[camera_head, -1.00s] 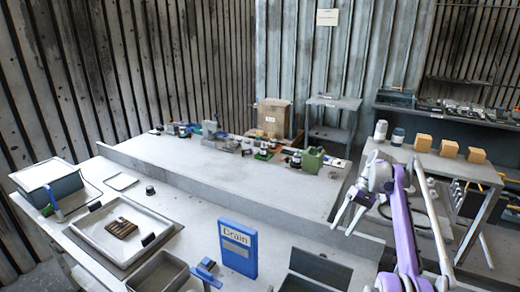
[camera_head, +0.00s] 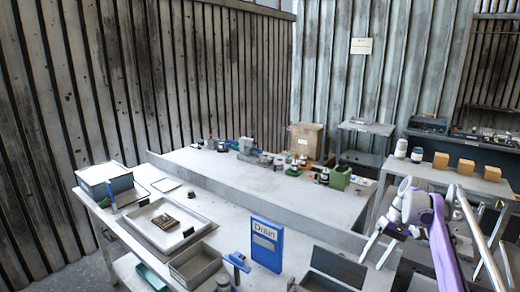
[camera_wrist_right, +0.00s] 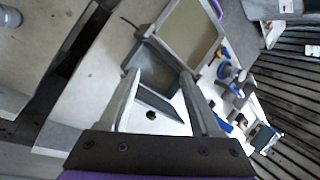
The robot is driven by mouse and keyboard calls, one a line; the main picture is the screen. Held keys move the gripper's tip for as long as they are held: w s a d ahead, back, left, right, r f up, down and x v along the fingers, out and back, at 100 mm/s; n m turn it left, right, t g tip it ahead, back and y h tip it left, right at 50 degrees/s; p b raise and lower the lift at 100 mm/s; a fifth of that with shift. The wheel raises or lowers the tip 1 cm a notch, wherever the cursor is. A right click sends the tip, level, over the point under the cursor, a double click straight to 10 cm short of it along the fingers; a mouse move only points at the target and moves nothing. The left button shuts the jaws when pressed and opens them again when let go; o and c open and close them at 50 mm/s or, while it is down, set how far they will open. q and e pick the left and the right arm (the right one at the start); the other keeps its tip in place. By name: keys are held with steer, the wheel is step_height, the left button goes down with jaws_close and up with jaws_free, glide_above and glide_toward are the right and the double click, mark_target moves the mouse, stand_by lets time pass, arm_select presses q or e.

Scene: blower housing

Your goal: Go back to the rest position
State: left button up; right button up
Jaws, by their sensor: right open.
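My right gripper (camera_head: 378,250) is at the lower right of the head view, its purple and white arm raised in front of the bench. Its two fingers are apart with nothing between them. The right wrist view shows the same open fingers (camera_wrist_right: 160,95) above the bench, with a grey bin behind them. My left gripper is not in the head view.
The bench carries a blue "Drain" sign (camera_head: 266,245), a white tray (camera_head: 200,245) with a brown part (camera_head: 163,222), a grey bin (camera_head: 181,277) and a blue-grey box (camera_head: 107,187). Small items crowd the raised bench's back. A side table (camera_head: 455,180) holds orange blocks.

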steer(key=s+a+r+t+h, duration=0.1)
steer(key=s+a+t+h, duration=0.2)
steer(key=s+a, duration=0.75)
steer(key=s+a+f+t+h, duration=0.1)
steer(key=s+a+f+t, duration=0.1)
steer(key=s+f, duration=0.4)
steer(key=s+a+f+t+h, duration=0.1)
steer(key=s+f, duration=0.4)
steer(key=s, duration=0.6)
steer(key=shift+s+a+f+t, duration=0.2)
steer(key=shift+a+f+t, duration=0.15)
steer(key=shift+a+t, duration=0.6)
